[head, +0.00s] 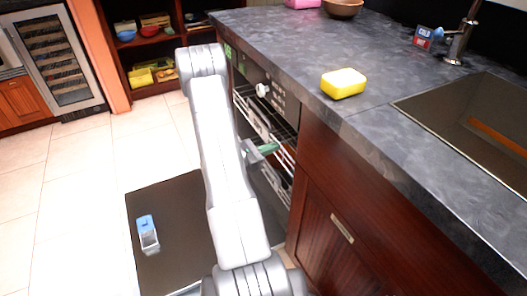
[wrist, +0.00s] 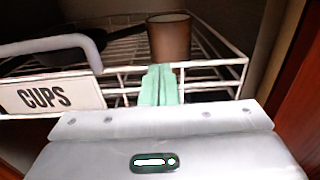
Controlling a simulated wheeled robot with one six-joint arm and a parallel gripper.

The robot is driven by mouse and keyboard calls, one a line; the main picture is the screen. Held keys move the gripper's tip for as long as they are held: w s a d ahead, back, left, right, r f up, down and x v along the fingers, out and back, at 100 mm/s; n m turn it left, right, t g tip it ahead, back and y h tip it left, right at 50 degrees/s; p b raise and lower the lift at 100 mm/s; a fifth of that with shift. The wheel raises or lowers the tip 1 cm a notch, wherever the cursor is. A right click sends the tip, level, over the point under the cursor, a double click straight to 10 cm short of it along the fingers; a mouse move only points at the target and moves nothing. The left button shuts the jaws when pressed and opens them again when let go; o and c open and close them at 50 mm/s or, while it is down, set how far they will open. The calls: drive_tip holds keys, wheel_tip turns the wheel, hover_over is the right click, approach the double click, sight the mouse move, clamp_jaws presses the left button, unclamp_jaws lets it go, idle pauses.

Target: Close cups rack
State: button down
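The cups rack is a white wire rack (wrist: 215,84) with a "CUPS" label (wrist: 50,95) on its front. In the head view, the rack (head: 252,118) is inside the open dishwasher, under the counter. A brown cup (wrist: 169,37) stands in it, with a dark pan-like item (wrist: 45,45) at the left. My gripper (wrist: 159,80) has pale green fingers close together at the rack's front rail, right of the label. They look shut; I cannot tell whether they touch the rail. In the head view my gripper (head: 267,148) is beside the dishwasher opening.
The dishwasher door (head: 180,215) lies folded down, with a blue and white item (head: 148,233) on it. A yellow sponge (head: 343,83) and sink (head: 480,120) are on the counter (head: 300,50). Tiled floor (head: 80,200) is clear at left.

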drive_tip(key=x, duration=0.5)
drive_tip(key=shift+w+d, duration=0.1)
drive_tip(key=shift+d, duration=0.25)
drive_tip(key=shift+w+d+r, duration=0.1)
drive_tip(key=shift+a+b, duration=0.35)
drive_tip(key=shift+a, duration=0.05)
drive_tip(key=p+v, duration=0.1)
drive_tip(key=v, duration=1.2)
drive_tip(key=shift+s+a, duration=0.25)
drive_tip(key=b+x, duration=0.1)
drive_tip(key=x, duration=1.2)
drive_tip(key=shift+d, duration=0.2)
